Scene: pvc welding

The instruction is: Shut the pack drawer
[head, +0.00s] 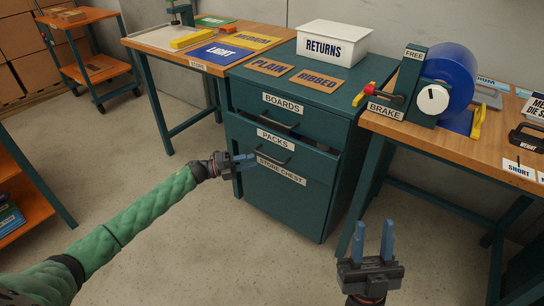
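The pack drawer (312,162), labelled PACKS, is the middle drawer of the dark teal store chest (345,185). It stands slightly out, with a dark gap along its top right edge. Its bar handle is at the front under the label. My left gripper (250,161) is in front of the left side of the chest, at about the lower edge of the pack drawer, fingers pointing right. I cannot tell if it touches the front or how far its blue fingers are apart. My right gripper (373,240) is open and empty, fingers up, in front of the chest's lower right.
The BOARDS drawer (310,122) above looks shut. A white RETURNS box (332,43) and two brown cards sit on the chest. Workbenches stand on both sides; the right one (440,130) holds a blue roll (453,80). The floor in front is clear.

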